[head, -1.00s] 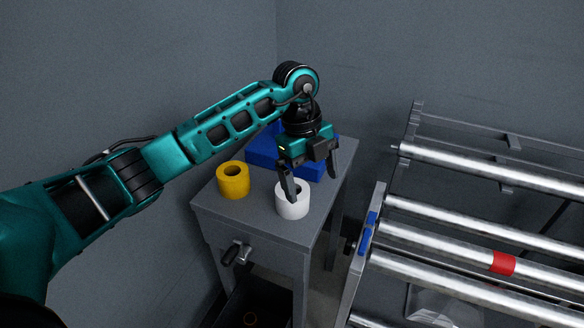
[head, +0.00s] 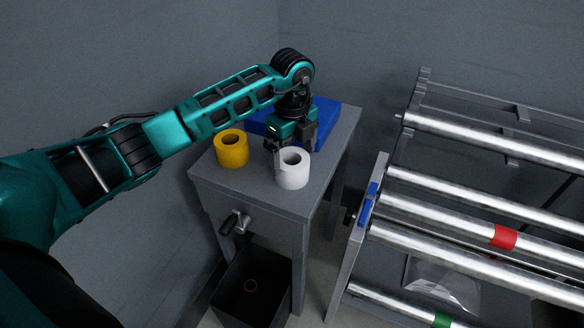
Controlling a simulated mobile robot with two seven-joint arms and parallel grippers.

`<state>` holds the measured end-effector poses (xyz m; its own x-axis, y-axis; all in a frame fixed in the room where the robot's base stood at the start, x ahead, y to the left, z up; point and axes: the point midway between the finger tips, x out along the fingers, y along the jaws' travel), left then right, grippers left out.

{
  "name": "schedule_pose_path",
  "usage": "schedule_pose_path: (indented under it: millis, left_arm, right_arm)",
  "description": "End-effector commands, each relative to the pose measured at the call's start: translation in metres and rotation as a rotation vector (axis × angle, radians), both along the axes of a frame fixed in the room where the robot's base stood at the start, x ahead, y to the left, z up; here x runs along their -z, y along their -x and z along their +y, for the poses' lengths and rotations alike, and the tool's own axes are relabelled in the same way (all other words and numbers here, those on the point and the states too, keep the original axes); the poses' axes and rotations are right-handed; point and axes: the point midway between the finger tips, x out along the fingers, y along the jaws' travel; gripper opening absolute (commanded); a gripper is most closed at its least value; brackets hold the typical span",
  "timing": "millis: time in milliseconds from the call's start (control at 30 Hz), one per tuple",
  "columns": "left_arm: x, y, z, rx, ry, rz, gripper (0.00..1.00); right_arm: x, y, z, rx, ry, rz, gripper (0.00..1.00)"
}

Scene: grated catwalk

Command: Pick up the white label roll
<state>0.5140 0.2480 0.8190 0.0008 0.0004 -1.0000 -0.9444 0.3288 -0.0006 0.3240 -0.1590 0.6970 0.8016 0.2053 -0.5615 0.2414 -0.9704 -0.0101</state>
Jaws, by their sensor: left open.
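The white label roll (head: 293,175) stands on end on the grey cabinet top (head: 257,190), its round hole facing up. My left gripper (head: 292,150) is open, pointing down just behind the roll. One finger shows at the roll's rear left edge. The other finger is behind it to the right, and its tip is partly hidden by the roll. I cannot tell whether either finger touches the roll. My right gripper is not in view.
A yellow roll (head: 232,150) stands left of the white one. A blue bin (head: 326,116) sits behind the gripper. A roller conveyor (head: 480,225) is to the right, a dark waste bin (head: 236,306) below. The cabinet's front top is clear.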

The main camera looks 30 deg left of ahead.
Motion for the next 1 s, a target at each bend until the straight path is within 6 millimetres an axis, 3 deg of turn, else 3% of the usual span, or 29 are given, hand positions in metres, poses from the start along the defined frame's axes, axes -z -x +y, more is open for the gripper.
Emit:
schedule_pose_path:
  millis: [200, 467, 1000]
  left_arm:
    - [0.035, 0.002, -0.001, 0.0, 0.0, 0.003, 1.0]
    - [0.038, 0.002, -0.001, 0.001, 0.0, 0.0, 1.0]
    - [0.037, 0.001, -0.001, 0.001, 0.0, -0.001, 0.5]
  right_arm:
    - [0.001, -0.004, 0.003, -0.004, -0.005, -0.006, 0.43]
    - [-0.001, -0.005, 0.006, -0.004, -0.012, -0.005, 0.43]
    - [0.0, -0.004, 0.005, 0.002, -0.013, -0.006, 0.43]
